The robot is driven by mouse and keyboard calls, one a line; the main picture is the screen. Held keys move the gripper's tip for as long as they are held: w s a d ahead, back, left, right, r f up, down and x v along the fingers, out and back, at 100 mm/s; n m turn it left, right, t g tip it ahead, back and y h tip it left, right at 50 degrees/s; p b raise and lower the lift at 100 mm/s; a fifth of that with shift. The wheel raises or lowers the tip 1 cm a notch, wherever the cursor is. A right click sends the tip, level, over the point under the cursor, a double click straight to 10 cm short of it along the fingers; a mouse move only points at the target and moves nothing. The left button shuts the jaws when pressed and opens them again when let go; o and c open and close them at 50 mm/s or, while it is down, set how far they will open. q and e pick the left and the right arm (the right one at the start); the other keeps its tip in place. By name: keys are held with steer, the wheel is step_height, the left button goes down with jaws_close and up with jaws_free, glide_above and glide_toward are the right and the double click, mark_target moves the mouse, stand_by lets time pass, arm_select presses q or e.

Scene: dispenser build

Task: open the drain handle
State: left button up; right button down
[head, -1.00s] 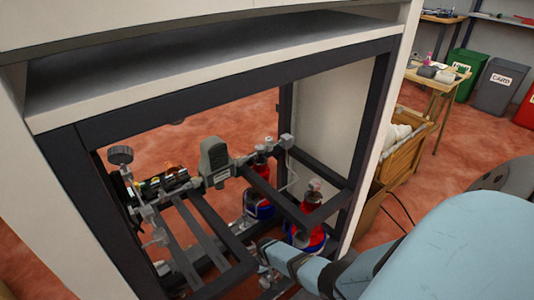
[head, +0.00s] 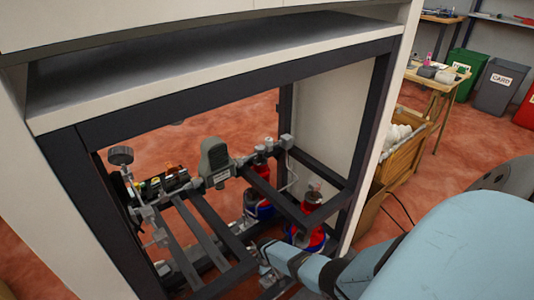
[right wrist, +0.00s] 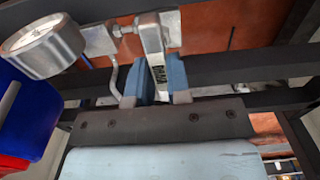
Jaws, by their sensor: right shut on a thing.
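The drain handle is a flat metal lever (right wrist: 152,42) with a small label, seen near the top middle of the right wrist view. My right gripper (right wrist: 155,78) has its two blue fingers on either side of the lever and is shut on it. In the head view, my right gripper (head: 264,258) is low inside the dark frame of the cabinet, and the handle itself is too small and covered to make out there. My left gripper is not in view.
A round gauge (right wrist: 42,45) and a blue and red bottle (right wrist: 25,115) are close on the left in the right wrist view. The dark frame's bars (head: 200,230) surround my right gripper. A wooden crate (head: 402,160) stands right of the cabinet.

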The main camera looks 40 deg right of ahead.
steer(key=c, duration=1.1)
jaws_free()
steer(key=shift+s, duration=0.1)
steer(key=shift+r, duration=0.2)
arm_select(q)
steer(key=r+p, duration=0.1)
steer(key=p, duration=0.2)
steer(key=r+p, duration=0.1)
steer(key=p, duration=0.3)
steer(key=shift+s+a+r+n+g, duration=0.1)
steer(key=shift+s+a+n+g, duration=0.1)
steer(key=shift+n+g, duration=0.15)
arm_select(e)
step_height(320, 180, up, 13)
steer(key=shift+r, duration=0.15)
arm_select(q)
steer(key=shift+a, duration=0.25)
